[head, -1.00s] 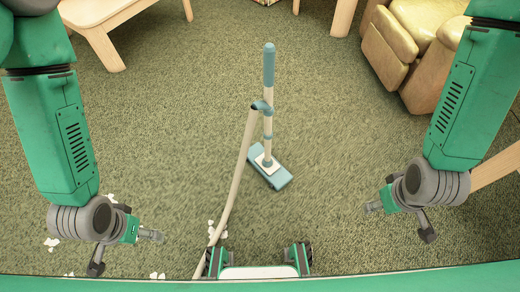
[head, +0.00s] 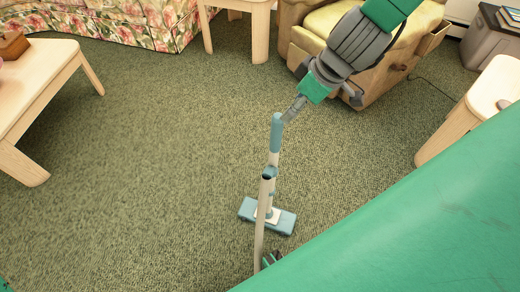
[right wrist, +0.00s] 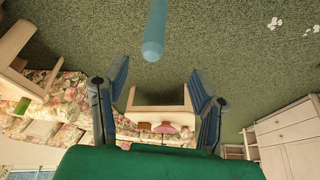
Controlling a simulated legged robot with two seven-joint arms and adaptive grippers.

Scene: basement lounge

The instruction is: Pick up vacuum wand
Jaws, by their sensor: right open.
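The vacuum wand (head: 275,134) stands upright on the carpet in the head view, with a blue handle, a pale tube and a flat blue floor head (head: 250,210). A pale hose (head: 261,222) joins it partway up. My right gripper (head: 290,112) reaches down from the upper right, its fingertips close beside the top of the handle. In the right wrist view my right gripper (right wrist: 160,82) is open and empty. The handle's rounded end (right wrist: 153,45) lies just beyond the fingertips, roughly centred between them. My left gripper is out of view.
A pale wooden coffee table (head: 40,85) stands at the left. A floral sofa (head: 120,22) and a yellow-cushioned armchair (head: 320,32) are at the back. A small wooden table (head: 485,105) is at the right. The carpet left of the wand is clear.

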